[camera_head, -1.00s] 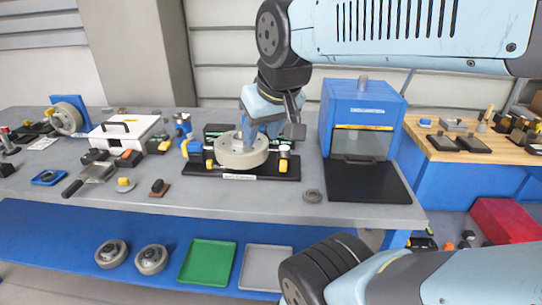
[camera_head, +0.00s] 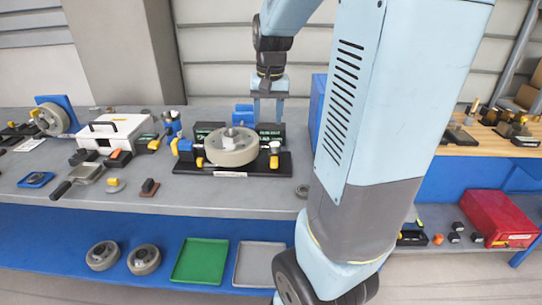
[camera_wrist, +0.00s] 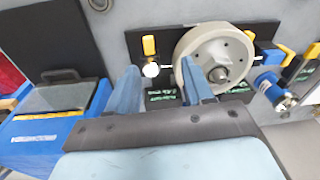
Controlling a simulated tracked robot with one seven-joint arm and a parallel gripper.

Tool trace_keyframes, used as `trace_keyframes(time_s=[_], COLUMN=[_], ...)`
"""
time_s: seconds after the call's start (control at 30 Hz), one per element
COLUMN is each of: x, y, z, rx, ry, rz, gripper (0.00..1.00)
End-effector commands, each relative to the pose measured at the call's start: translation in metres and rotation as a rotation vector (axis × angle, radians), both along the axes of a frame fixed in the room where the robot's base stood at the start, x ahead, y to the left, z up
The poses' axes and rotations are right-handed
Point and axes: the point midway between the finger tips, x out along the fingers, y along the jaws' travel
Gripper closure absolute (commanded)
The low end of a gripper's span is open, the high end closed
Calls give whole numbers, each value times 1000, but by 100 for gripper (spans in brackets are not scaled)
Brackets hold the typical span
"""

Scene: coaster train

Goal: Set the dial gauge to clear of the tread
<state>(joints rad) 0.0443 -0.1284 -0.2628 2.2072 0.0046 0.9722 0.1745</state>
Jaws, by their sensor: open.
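A pale grey wheel (camera_head: 231,148) lies flat on a black fixture plate (camera_head: 200,171) on the bench. A small white round part with a yellow lever, apparently the dial gauge (camera_head: 274,147), stands right of the wheel. In the wrist view this gauge (camera_wrist: 150,70) is left of the wheel (camera_wrist: 215,58), with a thin stem towards the tread; I cannot tell whether it touches. My gripper (camera_head: 267,117) is open and empty, pointing down above the fixture's back right. In the wrist view its fingers (camera_wrist: 160,72) appear either side of the gauge, one overlapping the wheel's edge.
A blue and yellow unit (camera_head: 183,147) stands at the wheel's left. Dark boxes with green text (camera_head: 270,132) stand behind it. A blue cabinet (camera_wrist: 45,140) with a dark front mat is beside the fixture. My arm link hides much of the right side.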

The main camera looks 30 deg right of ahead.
Motion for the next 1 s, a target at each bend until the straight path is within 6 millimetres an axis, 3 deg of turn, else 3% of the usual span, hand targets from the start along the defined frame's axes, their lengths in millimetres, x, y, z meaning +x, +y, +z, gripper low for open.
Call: trace_keyframes(time_s=[0.1,0.3,0.57,1.0], x=[14,24,25,25], y=[-19,-36,-38,-37], z=[-16,-29,-49,-125], rx=[-1,-4,-3,-4], ry=[50,89,98,99], rz=[-55,-103,-112,-110], gripper=[49,49,49,49])
